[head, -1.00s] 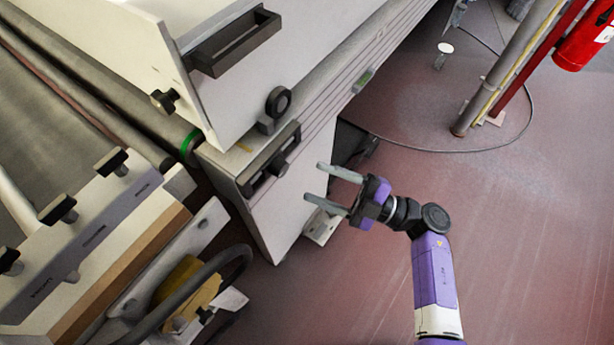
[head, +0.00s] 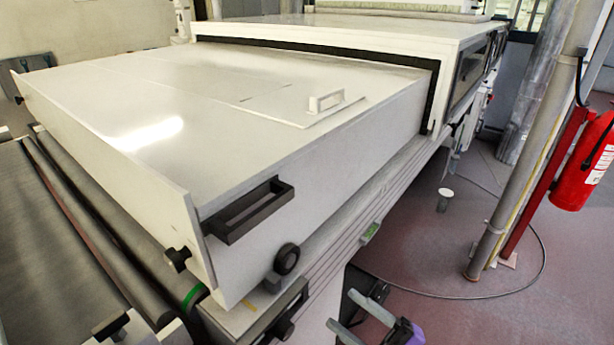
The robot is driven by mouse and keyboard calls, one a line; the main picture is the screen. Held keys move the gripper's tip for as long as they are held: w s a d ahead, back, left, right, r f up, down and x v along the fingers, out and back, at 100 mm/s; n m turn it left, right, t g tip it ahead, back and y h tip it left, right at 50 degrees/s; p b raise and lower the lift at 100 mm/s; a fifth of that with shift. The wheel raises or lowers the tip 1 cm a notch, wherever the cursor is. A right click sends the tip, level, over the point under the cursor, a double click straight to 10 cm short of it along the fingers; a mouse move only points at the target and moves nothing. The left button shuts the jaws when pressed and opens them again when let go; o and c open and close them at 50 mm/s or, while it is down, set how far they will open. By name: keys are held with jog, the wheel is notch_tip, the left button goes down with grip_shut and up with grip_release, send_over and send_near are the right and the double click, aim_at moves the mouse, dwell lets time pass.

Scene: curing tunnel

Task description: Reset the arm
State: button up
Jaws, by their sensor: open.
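My gripper (head: 362,322) is at the bottom edge of the head view, right of the machine's front corner. Its two grey fingers are spread apart with nothing between them. Only the fingers and part of the purple and black gripper body show. The rest of my arm is below the picture.
A large white curing tunnel (head: 370,32) with a black handle (head: 250,208) on its front section fills the middle. Dark rollers (head: 100,225) lie at the left. A pole (head: 540,140) and a red fire extinguisher (head: 585,165) stand at the right. A cable (head: 530,285) curves over the open floor.

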jog(key=s+d+r+m+t+h, duration=0.4)
jog(key=s+d+m+t+h, duration=0.7)
jog(key=m+h, duration=0.35)
jog(key=s+f+m+g+h, duration=0.1)
jog(key=s+m+g, duration=0.3)
jog(key=s, duration=0.7)
jog(key=s+m+g+h, duration=0.3)
jog(key=s, duration=0.9)
jog(key=shift+d+f+m+g, duration=0.2)
jog(key=shift+f+m+g, duration=0.15)
jog(key=shift+g, duration=0.05)
jog(key=shift+w, duration=0.1)
dwell(3.8)
